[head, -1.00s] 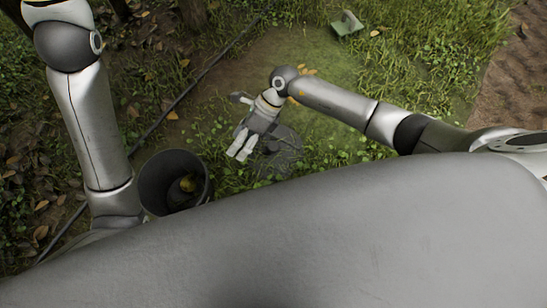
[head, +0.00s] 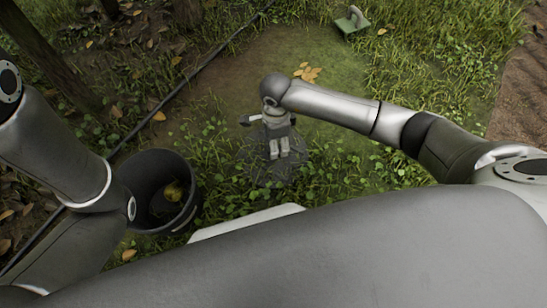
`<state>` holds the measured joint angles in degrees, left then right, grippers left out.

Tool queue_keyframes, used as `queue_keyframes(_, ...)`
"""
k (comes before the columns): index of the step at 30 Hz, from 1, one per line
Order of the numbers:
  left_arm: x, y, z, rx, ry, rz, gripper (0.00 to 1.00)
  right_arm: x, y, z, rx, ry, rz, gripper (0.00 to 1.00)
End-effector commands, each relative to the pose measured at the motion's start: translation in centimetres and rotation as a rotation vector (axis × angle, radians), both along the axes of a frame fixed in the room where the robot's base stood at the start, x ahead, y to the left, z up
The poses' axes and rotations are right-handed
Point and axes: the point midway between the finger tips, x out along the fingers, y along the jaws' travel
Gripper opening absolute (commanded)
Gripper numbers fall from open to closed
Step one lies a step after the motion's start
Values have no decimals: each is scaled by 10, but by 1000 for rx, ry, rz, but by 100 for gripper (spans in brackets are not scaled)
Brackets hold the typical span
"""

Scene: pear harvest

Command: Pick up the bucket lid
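The bucket lid (head: 253,172) is a dark grey, faintly see-through-looking disc lying on the grass in the middle of the head view. My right gripper (head: 280,156) is over the lid with its two pale fingers pointing down at it and hides part of it. The fingers look close side by side; whether they are open or shut on the lid's middle is not clear. The dark bucket (head: 190,213) stands left of the lid, with a yellowish pear (head: 173,191) inside. My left arm crosses the left side; its gripper is out of the picture.
A green tool-like object with a grey handle (head: 352,19) lies in the grass at the top. A dark hose or cable (head: 207,68) runs diagonally on the left. Yellow leaves (head: 307,74) lie beyond the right wrist. Tree trunks stand at top left.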

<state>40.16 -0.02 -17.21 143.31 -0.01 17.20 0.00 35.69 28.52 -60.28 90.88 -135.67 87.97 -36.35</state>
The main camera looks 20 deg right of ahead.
Motion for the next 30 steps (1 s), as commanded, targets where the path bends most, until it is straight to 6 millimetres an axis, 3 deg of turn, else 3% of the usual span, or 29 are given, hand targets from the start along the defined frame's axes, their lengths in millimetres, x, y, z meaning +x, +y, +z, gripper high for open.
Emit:
queue_keyframes(8, 0, 0, -16, 0, 1, 0, 40, 0, 2, -17, 2, 0, -1, 61)
queue_keyframes(18, 0, 0, -53, 1, 0, 0, 40, 1, 6, -54, 2, 1, -1, 61)
queue_keyframes(28, 0, 0, -54, 1, 1, 1, 40, 1, 5, -56, 1, 0, -1, 61)
queue_keyframes(30, 0, 0, -54, 1, 1, 1, 40, 1, 5, -56, 1, 0, -1, 52)
